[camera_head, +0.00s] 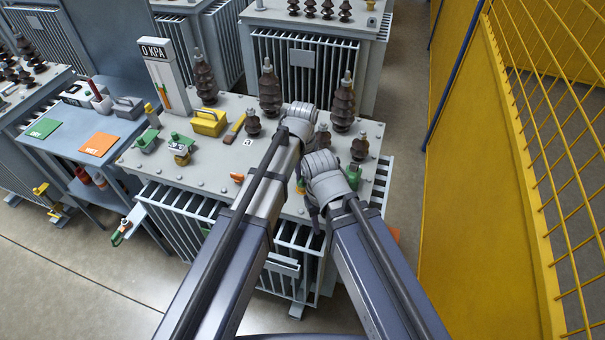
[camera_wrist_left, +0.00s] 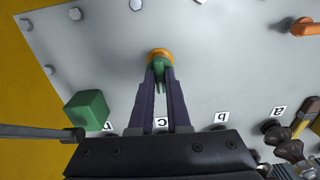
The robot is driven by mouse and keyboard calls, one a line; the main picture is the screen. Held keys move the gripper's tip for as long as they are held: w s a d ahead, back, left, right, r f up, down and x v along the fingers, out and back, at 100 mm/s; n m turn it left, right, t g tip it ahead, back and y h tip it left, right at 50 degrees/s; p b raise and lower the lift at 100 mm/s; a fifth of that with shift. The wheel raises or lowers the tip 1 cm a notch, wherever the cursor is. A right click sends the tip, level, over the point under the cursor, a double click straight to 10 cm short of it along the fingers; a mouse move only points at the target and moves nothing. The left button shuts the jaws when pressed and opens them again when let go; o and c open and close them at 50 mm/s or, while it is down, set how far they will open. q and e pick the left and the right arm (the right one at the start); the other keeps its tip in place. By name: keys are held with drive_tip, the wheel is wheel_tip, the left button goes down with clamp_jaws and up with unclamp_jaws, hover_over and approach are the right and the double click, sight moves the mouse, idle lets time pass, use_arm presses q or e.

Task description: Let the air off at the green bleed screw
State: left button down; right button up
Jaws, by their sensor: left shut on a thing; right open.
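The green bleed screw (camera_wrist_left: 160,76) stands on a round orange base on the grey tank lid in the left wrist view. My left gripper (camera_wrist_left: 159,72) is shut on it, one dark finger on each side. In the head view my left wrist hides most of this gripper; a bit of the orange base (camera_head: 300,187) shows below it. My right gripper (camera_head: 312,212) is open and empty near the lid's front edge, partly hidden by its own wrist. A gauge post (camera_head: 162,70) reads 0 KPA.
A green block (camera_wrist_left: 88,110) sits near the screw. An orange fitting (camera_head: 237,177) and several brown insulators (camera_head: 269,90) stand on the lid. A blue-grey bench (camera_head: 122,127) with green and orange mats is at left. A yellow fence (camera_head: 480,180) is at right.

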sight(302, 177)
use_arm(q)
drive_tip(key=c, duration=0.9)
unclamp_jaws()
wheel_tip(302, 177, up, 8)
drive_tip(key=p, duration=0.8)
drive_tip(key=shift+s+f, duration=0.1)
drive_tip(key=shift+y, duration=0.6)
drive_tip(key=s+a, duration=0.2)
drive_tip(key=s, duration=0.3)
drive_tip(key=s+a+b, duration=0.1)
drive_tip(key=s+a, duration=0.1)
drive_tip(key=s, duration=0.4)
drive_tip(key=s+a+f, duration=0.1)
drive_tip(key=s+a, duration=0.1)
drive_tip(key=s, duration=0.3)
drive_tip(key=shift+s, duration=0.3)
